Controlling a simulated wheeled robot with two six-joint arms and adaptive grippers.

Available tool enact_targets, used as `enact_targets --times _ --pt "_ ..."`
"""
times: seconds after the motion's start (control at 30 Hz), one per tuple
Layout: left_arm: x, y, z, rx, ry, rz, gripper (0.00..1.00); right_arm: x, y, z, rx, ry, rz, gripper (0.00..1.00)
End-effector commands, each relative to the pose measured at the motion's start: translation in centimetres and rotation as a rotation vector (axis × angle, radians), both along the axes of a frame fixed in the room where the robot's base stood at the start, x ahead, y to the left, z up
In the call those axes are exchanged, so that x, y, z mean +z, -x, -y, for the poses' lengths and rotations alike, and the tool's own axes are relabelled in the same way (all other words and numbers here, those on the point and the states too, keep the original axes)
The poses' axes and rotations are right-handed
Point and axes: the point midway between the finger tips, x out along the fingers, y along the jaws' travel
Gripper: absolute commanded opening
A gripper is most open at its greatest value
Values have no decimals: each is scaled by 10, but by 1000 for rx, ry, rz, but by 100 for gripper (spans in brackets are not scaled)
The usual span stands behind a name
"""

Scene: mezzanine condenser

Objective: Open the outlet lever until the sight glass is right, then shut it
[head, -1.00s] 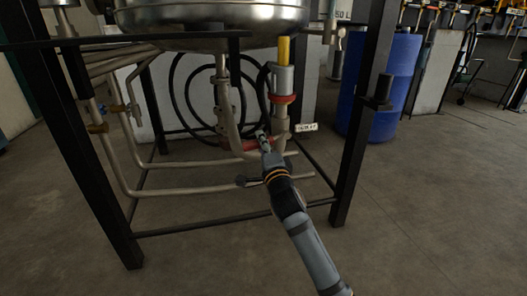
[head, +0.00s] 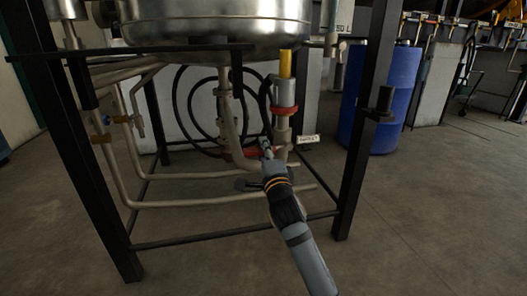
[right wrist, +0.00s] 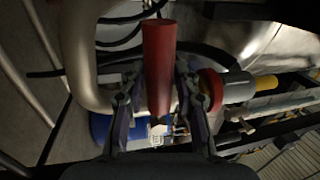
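The red outlet lever (head: 259,152) lies roughly level among the pipes under the steel vessel. In the right wrist view the red lever (right wrist: 158,65) runs between the two fingers of my right gripper (right wrist: 157,80). The fingers stand on either side of it, with small gaps seeming to show, so the gripper looks open. In the head view my right gripper (head: 267,151) is at the lever and covers part of it. A grey fitting (head: 284,93) with a yellow tube (head: 285,64) stands above; I cannot tell whether it is the sight glass. My left gripper is not in view.
The steel vessel (head: 215,20) hangs above in a black frame, whose leg (head: 362,130) stands right of my arm. Pipes and a black hose (head: 177,100) crowd behind. A blue drum (head: 385,100) stands right; the front floor is clear.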

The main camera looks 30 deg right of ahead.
Motion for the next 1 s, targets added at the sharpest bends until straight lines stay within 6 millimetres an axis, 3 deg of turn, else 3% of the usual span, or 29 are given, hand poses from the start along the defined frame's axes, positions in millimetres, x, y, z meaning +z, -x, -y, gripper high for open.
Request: enact_targets --times 0.1,0.47,0.8,1.0 --pt "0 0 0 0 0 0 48 0 0 0 0 1 0 47" --pt "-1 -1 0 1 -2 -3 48 -3 9 -2 0 3 -2 47" --pt "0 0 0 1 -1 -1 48 -19 83 -20 0 -3 -3 47" --pt "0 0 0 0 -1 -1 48 -23 110 -27 -1 -2 -2 47"
